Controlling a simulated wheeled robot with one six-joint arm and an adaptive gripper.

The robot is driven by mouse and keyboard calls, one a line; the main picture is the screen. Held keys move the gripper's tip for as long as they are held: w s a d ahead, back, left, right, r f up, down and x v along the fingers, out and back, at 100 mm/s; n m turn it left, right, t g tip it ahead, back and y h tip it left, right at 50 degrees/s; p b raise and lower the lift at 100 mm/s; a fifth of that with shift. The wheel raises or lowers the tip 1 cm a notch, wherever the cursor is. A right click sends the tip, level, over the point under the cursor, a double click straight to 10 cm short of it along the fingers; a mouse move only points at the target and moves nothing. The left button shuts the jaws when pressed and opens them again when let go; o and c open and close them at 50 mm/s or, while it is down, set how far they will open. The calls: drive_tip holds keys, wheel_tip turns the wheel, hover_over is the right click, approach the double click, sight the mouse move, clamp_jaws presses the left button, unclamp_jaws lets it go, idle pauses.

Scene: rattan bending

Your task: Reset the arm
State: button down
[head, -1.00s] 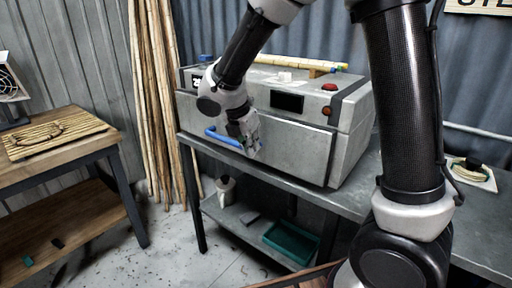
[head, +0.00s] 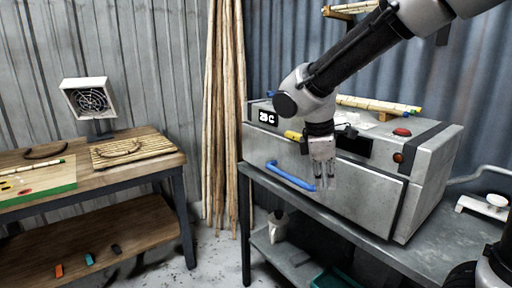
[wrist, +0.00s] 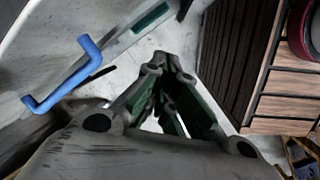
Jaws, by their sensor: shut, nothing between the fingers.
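My gripper (head: 323,178) hangs pointing down in front of the grey oven-like machine (head: 372,190). It is shut and empty, its fingertips meeting in the wrist view (wrist: 165,62). The machine's blue handle (head: 290,176) runs along its front, just left of my gripper in the head view. The handle also shows at the left of the wrist view (wrist: 68,80), apart from my fingers.
The machine stands on a grey metal bench (head: 262,178) with a lower shelf. Bamboo or rattan poles (head: 222,120) lean on the wall to its left. A wooden table (head: 160,160) with a slatted mat and a small fan (head: 90,100) stands farther left. Floor shows between the tables.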

drive_tip(key=s+d+r+m+t+y, duration=0.1)
drive_tip(key=s+d+r+m, duration=0.1)
drive_tip(key=s+d+m, duration=0.5)
drive_tip(key=s+d+r+m+t+y, duration=0.1)
drive_tip(key=s+d+r+m+t, duration=0.1)
drive_tip(key=s+d+m, duration=0.6)
drive_tip(key=s+d+r, duration=0.1)
drive_tip(key=d, duration=0.2)
drive_tip(key=shift+r+y, duration=0.25)
drive_tip(key=shift+y, duration=0.05)
